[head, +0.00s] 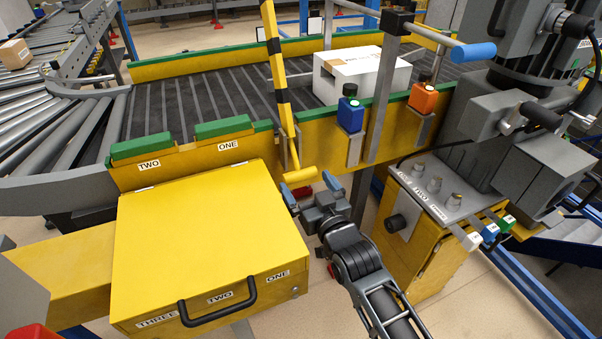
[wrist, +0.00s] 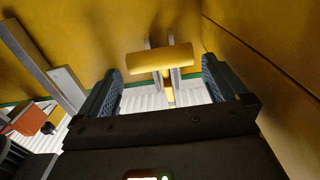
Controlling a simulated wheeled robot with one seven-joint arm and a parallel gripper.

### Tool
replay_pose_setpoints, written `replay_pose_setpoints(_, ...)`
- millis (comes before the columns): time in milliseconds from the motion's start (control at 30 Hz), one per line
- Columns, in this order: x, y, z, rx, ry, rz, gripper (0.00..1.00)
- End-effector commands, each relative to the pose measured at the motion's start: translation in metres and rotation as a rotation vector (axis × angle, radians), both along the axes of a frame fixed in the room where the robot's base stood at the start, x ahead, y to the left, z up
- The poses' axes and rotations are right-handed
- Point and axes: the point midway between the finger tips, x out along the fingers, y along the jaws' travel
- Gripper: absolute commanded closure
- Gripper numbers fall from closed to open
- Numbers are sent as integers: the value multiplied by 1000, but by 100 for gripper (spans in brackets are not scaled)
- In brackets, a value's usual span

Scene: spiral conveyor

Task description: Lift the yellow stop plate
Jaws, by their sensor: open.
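A yellow-and-black striped bar (head: 275,60) slopes down in front of the conveyor and ends in a yellow cylindrical handle (head: 299,175). Yellow plates with green tops, labelled TWO (head: 150,165) and ONE (head: 228,146), stand along the conveyor's near side. I cannot tell for sure which part is the stop plate. My gripper (head: 311,190) is open and empty, just below the handle. In the wrist view, the handle (wrist: 160,62) lies crosswise ahead, between the lines of the two blue-padded fingers; I see no contact.
A yellow lidded box (head: 205,235) with a black handle stands close left of my gripper. A grey post (head: 383,90), a blue switch box (head: 350,116) and an orange one (head: 423,98) stand to the right. A white carton (head: 360,75) sits on the conveyor.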

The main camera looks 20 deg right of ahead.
Motion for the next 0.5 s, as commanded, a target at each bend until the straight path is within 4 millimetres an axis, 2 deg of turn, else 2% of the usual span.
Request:
replay_pose_setpoints(33, 9, 0, 1, 1, -1, 0, 0)
replay_pose_setpoints(200, 29, 0, 0, 1, 0, 0, 0)
replay_pose_setpoints(500, 41, 0, 0, -1, 0, 1, 0)
